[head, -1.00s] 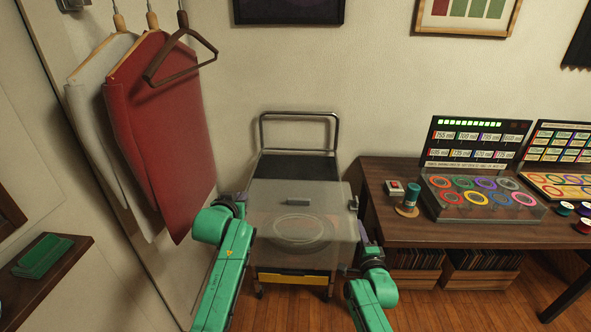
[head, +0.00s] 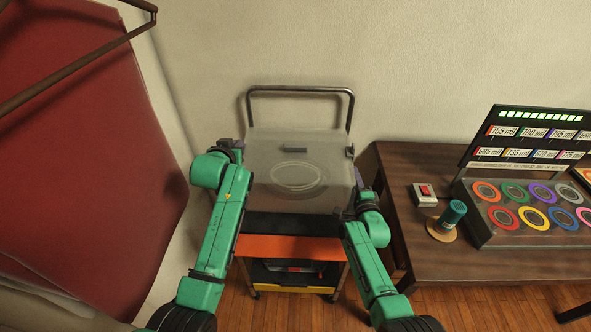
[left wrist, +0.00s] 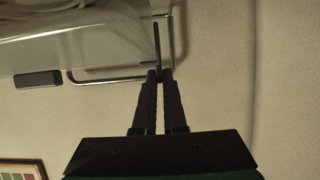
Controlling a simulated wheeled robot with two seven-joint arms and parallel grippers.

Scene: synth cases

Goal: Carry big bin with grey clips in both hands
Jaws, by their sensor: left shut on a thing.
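The big bin (head: 290,200) is a translucent grey box with a lid and a dark clip on its far edge and another at its right. A pale round shape shows through the lid. It also shows at the upper left of the left wrist view (left wrist: 95,45). My left gripper (head: 241,150) is at the bin's left side; in the left wrist view its fingers (left wrist: 158,76) are shut on a thin part at the bin's edge. My right gripper (head: 353,185) is at the bin's right side; its fingertips are too small and dark to tell their state.
A cart with a metal handle (head: 300,90) and an orange shelf edge (head: 290,247) stands below the bin against the wall. A wooden desk (head: 420,250) with a display panel is close on the right. A red garment (head: 90,150) hangs close on the left.

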